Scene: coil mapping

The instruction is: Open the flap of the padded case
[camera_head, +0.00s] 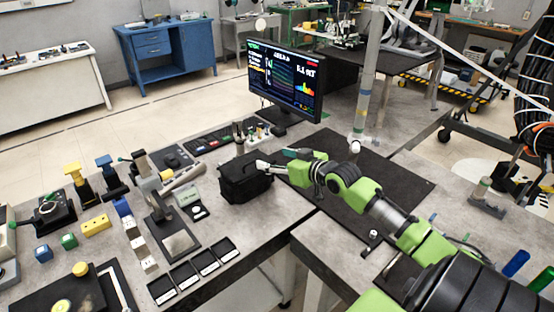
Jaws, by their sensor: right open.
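The black padded case (246,184) stands on the grey workbench near the middle of the camera_head view. Its dark top and front blend together, so I cannot tell how far its flap is open. My right arm reaches in from the right. My right gripper (264,167) is open at the case's upper right edge. I cannot tell whether its fingers touch the case. The gripper hides part of the case's right upper edge. My left gripper is not in view.
A monitor (285,80) and a keyboard (213,140) stand behind the case. A stand with a light plate (180,243) and several small black trays (162,290) lie left and in front. A black mat (345,205) lies under my right arm.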

